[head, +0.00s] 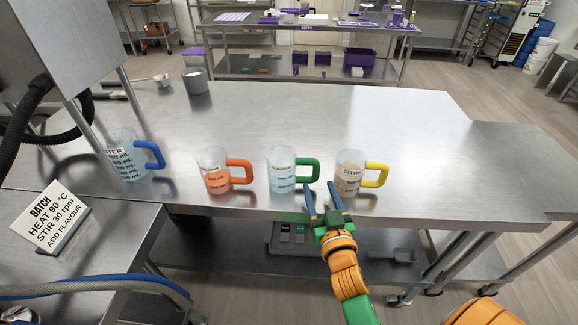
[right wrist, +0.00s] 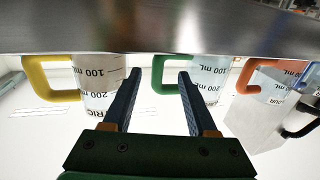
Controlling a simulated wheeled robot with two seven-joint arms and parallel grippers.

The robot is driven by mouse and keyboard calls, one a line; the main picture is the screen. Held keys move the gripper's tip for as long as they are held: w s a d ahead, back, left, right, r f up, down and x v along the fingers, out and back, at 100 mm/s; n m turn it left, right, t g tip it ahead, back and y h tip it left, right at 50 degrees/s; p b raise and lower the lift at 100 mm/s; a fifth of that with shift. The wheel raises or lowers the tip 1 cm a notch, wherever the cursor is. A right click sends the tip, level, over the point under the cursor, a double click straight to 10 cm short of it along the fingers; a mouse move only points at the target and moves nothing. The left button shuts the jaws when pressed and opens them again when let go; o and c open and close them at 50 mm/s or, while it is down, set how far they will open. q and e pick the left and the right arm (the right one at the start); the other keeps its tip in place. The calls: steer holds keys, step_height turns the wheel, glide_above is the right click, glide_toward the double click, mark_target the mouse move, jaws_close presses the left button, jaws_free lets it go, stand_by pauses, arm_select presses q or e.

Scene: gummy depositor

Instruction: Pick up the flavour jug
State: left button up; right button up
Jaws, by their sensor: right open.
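Clear jugs stand upright in a row along the table's front edge. One has a green handle (head: 308,170) and pale contents (head: 282,172); its small label is too blurred to read surely. To its left is an orange-handled jug (head: 214,178) with orange contents, to its right a yellow-handled jug (head: 349,180) marked CITRIC. My right gripper (head: 325,190) is open and empty at the table edge, between the green-handled and yellow-handled jugs. In the right wrist view, the green handle (right wrist: 158,77) shows between the open fingertips (right wrist: 157,80), seemingly beyond them. My left gripper is not in view.
A blue-handled water jug (head: 125,158) stands at the left of the row. A grey cup (head: 195,82) stands farther back. A batch sign (head: 52,218) is at the lower left.

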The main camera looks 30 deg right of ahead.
mark_target(317, 177)
steer(key=x, duration=0.5)
steer(key=shift+w+d+r+p, duration=0.1)
steer(key=shift+d+r+p, duration=0.2)
steer(key=shift+p, duration=0.1)
steer(key=shift+w+f, duration=0.15)
steer(key=shift+w, duration=0.2)
steer(key=shift+s, duration=0.15)
jaws_close()
stand_by(0.5)
